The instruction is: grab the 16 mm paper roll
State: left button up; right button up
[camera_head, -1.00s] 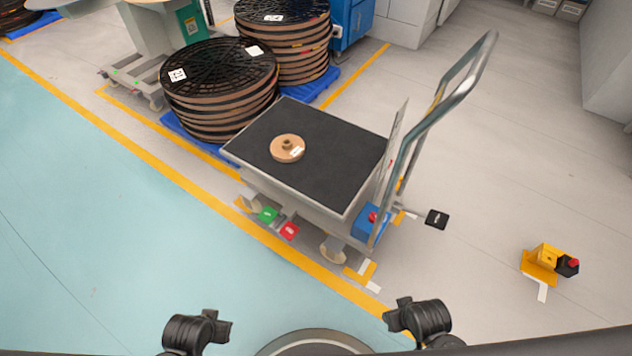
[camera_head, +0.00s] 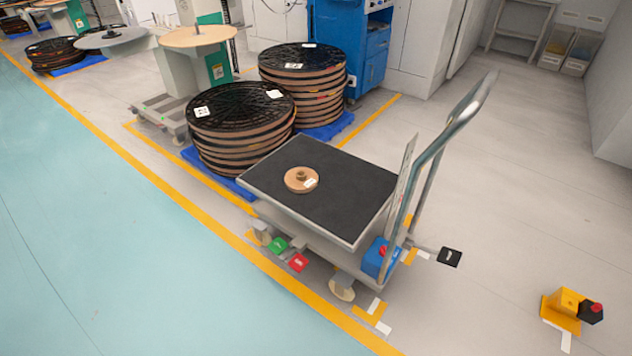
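A small tan paper roll (camera_head: 301,180) lies flat on the black top of a push cart (camera_head: 345,205). It has a dark hub in its middle and a white label on its right side; the label is too small to read. Nothing touches the roll from above. Neither of my grippers shows in the head view now.
Stacks of large black reels (camera_head: 237,125) stand on blue pallets behind the cart. The cart's metal handle (camera_head: 440,140) rises at its right. The teal floor (camera_head: 130,260) at left is clear.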

aim_at(299, 179)
jog(key=z, duration=0.05)
jog(key=k, duration=0.65)
jog(key=z, duration=0.6)
jog(key=i, duration=0.55)
jog(key=z, duration=0.85)
jog(key=i, duration=0.8)
jog(key=u, duration=0.5)
jog(key=i, duration=0.75)
jog(key=u, duration=0.65)
